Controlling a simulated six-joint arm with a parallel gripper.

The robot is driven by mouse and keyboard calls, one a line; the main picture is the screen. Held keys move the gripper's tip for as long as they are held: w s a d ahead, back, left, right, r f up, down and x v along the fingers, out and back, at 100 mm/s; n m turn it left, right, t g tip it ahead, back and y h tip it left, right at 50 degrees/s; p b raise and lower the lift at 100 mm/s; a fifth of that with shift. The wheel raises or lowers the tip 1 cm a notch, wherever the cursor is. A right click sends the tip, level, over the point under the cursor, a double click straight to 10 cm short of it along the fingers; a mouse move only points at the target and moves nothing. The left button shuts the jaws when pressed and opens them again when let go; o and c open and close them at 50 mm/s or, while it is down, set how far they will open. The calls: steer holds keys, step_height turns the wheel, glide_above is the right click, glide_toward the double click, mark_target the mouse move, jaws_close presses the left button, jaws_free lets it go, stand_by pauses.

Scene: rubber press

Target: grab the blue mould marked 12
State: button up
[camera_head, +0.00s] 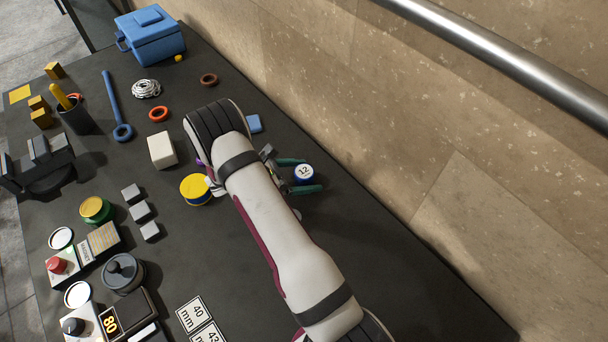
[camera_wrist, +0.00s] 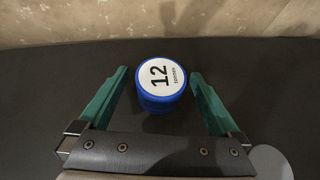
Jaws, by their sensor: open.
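The blue mould marked 12 (camera_head: 304,173) stands upright on the dark table near the wall in the head view. It is a short cylinder with a white round label on top. In the wrist view the mould (camera_wrist: 160,84) sits between the tips of my gripper (camera_wrist: 158,88). The green fingers are spread wide, one on each side, with a gap to the mould on both sides. In the head view the fingers of my gripper (camera_head: 306,175) show on the mould's far and near sides. My arm hides the table to the left of it.
The stone wall (camera_head: 400,150) rises just behind the mould. A yellow-topped blue tin (camera_head: 195,188) and a cream block (camera_head: 162,150) stand left of my arm. A small blue block (camera_head: 254,123) lies behind it. The table (camera_head: 390,270) to the right is clear.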

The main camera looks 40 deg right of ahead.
jaws_close()
stand_by(0.4)
